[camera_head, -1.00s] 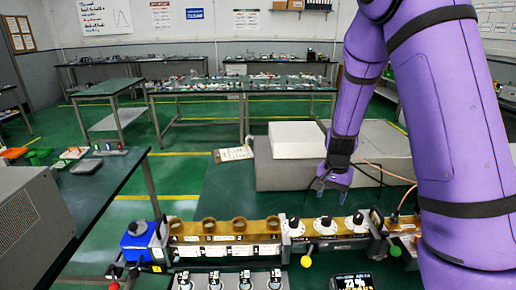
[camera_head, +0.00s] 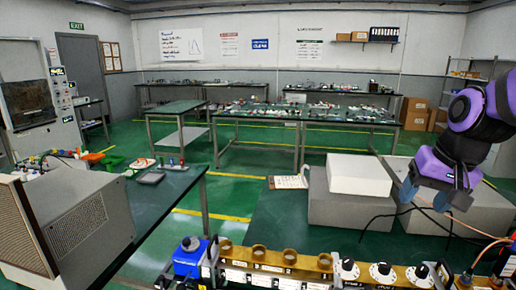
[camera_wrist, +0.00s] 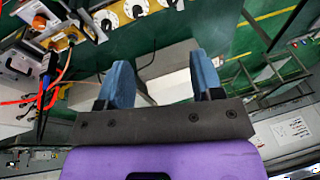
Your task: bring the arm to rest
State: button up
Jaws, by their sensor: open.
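My gripper (camera_head: 424,198) hangs at the right in the head view, at the end of my purple arm. It is held in the air in front of the grey and white boxes, above and beyond the brass-coloured bench assembly. Its two blue fingers are spread apart and hold nothing. In the wrist view, my gripper (camera_wrist: 164,85) shows the same blue fingers with a clear gap between them.
The brass-coloured assembly (camera_head: 265,261) with several knobs runs along the front. A white box (camera_head: 359,175) sits on a grey box (camera_head: 350,212) behind it. Black and orange cables lie at the right. A green-topped bench (camera_head: 160,210) stands at the left.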

jog(key=s+r+n+t, duration=0.1)
jog(key=s+r, duration=0.2)
jog(key=s, duration=0.3)
jog(key=s+a+r+n+t+h, duration=0.1)
jog(key=s+r+n, duration=0.1)
jog(key=s, duration=0.4)
jog(key=shift+s+a+r, duration=0.15)
jog(key=shift+s+r, duration=0.2)
jog(key=shift+r, duration=0.15)
dwell(0.6)
jog(key=n+g, duration=0.5)
jog(key=n, duration=1)
send_over(386, 264)
notch_tip(386, 264, down, 27)
notch_tip(386, 264, down, 11)
jog(key=shift+r, duration=0.1)
